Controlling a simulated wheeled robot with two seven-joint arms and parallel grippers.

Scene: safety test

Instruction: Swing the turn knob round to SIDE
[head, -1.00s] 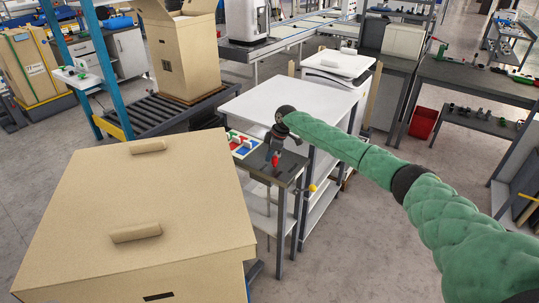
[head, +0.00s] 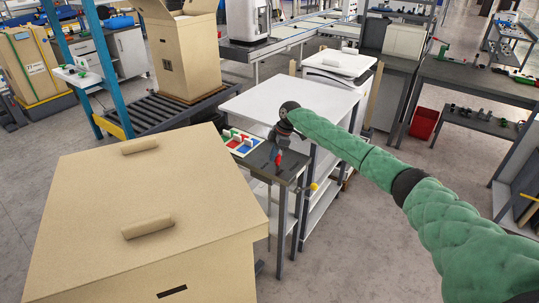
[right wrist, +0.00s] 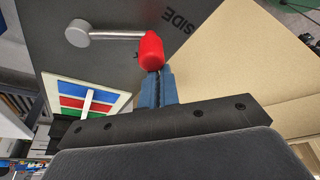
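The turn knob is a lever with a round grey hub (right wrist: 77,34), a thin metal arm and a red handle (right wrist: 151,48). It lies on a dark grey top with the printed word SIDE (right wrist: 180,18), to the right of the red handle in the right wrist view. In the head view the red handle (head: 278,157) shows at the small dark table. My right gripper (right wrist: 159,72) has its blue fingers together, their tips right at the red handle. Whether they touch it is hard to tell. It also shows in the head view (head: 274,138). My left gripper is out of view.
A tray with red, green and blue parts (head: 228,133) sits beside the knob. A large cardboard box (head: 90,215) fills the near left. A white table (head: 310,97) stands behind. A red bin (head: 424,122) is on the floor at right.

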